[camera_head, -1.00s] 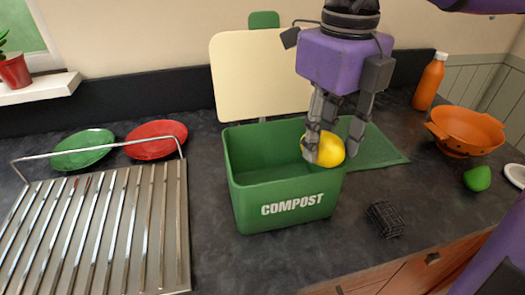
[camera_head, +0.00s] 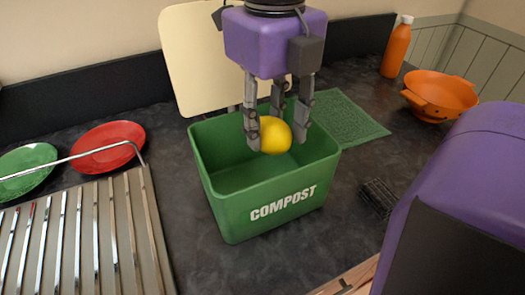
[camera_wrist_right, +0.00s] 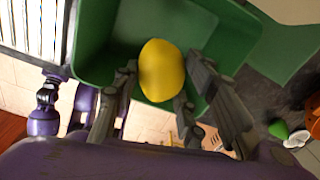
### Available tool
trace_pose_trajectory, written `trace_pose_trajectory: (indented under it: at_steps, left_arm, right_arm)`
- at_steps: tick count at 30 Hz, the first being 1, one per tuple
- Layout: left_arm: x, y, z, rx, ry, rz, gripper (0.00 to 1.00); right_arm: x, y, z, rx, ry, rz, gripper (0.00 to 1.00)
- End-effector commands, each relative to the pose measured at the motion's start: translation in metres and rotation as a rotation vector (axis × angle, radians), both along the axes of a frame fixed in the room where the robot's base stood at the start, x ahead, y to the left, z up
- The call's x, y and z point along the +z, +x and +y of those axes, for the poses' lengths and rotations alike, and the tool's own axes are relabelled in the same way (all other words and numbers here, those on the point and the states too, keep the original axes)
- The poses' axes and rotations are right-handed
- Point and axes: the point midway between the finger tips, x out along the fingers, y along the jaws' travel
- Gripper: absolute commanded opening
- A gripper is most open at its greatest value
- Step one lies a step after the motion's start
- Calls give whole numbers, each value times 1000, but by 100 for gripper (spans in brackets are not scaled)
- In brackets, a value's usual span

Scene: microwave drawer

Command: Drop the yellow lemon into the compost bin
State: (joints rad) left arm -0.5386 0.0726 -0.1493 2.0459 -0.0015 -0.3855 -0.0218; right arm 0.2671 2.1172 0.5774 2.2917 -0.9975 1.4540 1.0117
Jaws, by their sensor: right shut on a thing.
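The yellow lemon (camera_head: 275,136) is held between the grey fingers of my right gripper (camera_head: 277,128). In the head view the lemon is in front of the opening of the green compost bin (camera_head: 268,209), over its inside. In the right wrist view the lemon (camera_wrist_right: 162,70) is between the fingers of the right gripper (camera_wrist_right: 155,85), with the green bin (camera_wrist_right: 97,48) behind it. The bin stands upright on the dark counter with white COMPOST lettering on its front. My left gripper is not in view.
A metal drying rack (camera_head: 85,240) is left of the bin, with a red plate (camera_head: 108,146) and green plate (camera_head: 27,170) behind it. A cream board (camera_head: 200,60) leans on the wall. A black wire basket (camera_head: 378,198) and orange colander (camera_head: 440,95) are at right.

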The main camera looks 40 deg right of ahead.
Motion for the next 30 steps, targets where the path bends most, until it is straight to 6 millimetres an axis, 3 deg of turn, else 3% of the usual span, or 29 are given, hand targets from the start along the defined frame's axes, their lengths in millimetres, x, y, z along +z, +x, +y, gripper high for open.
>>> trace_pose_trajectory:
  at_steps: [10, 11, 16, 26, 30]
  left_arm:
    - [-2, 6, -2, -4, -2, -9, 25]
    - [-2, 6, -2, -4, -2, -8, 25]
    - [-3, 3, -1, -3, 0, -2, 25]
    - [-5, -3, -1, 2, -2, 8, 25]
    - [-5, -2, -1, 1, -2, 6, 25]
  right_arm:
    - [-7, 0, 0, 1, 0, -4, 11]
    - [-7, 0, 0, 1, 0, -4, 40]
    - [-7, 0, 0, 1, 0, -3, 61]
    - [-5, 0, 0, 1, 0, -3, 61]
    - [9, 1, 1, 1, 1, -7, 61]
